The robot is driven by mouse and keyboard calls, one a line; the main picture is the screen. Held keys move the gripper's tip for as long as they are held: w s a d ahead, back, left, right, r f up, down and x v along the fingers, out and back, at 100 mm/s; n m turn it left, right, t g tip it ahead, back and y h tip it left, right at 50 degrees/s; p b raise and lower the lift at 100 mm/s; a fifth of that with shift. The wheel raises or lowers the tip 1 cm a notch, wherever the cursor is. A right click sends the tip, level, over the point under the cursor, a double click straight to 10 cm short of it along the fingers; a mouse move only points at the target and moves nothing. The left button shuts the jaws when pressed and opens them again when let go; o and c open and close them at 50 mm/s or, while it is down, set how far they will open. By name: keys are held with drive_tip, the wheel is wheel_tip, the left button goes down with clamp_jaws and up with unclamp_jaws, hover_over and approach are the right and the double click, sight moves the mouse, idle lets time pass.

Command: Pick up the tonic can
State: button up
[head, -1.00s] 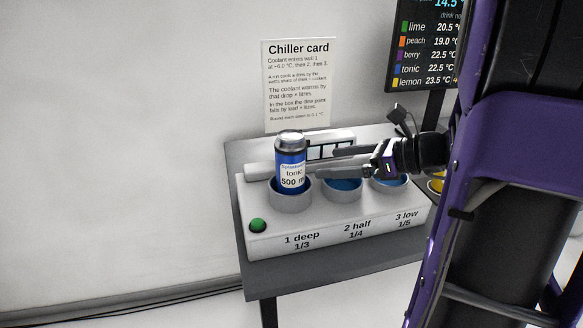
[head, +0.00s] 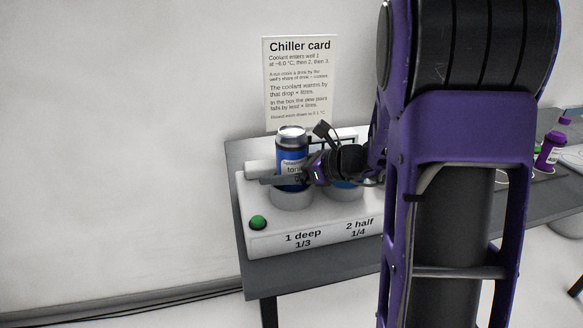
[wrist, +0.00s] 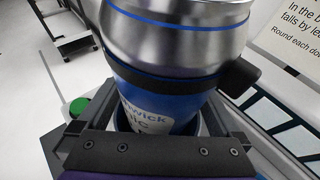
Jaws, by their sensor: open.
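The blue tonic can (head: 291,150) with a silver top stands upright in the well marked "1 deep" (head: 292,199) of the white chiller block. My gripper (head: 285,178) is open and reaches in from the right at the can's height, with a finger across the front of its label. In the wrist view the can (wrist: 150,88) fills the middle, between the fingers of my gripper (wrist: 155,100). The can's lower part is hidden in the well. Whether the fingers touch the can, I cannot tell.
A green button (head: 258,222) is at the block's left front. The "2 half" well (head: 345,193) is partly behind my gripper. A chiller card (head: 299,80) is on the wall behind. A purple bottle (head: 550,148) stands at the far right.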

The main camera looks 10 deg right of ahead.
drive_tip(key=shift+w+a, duration=0.15)
clamp_jaws()
idle(0.4)
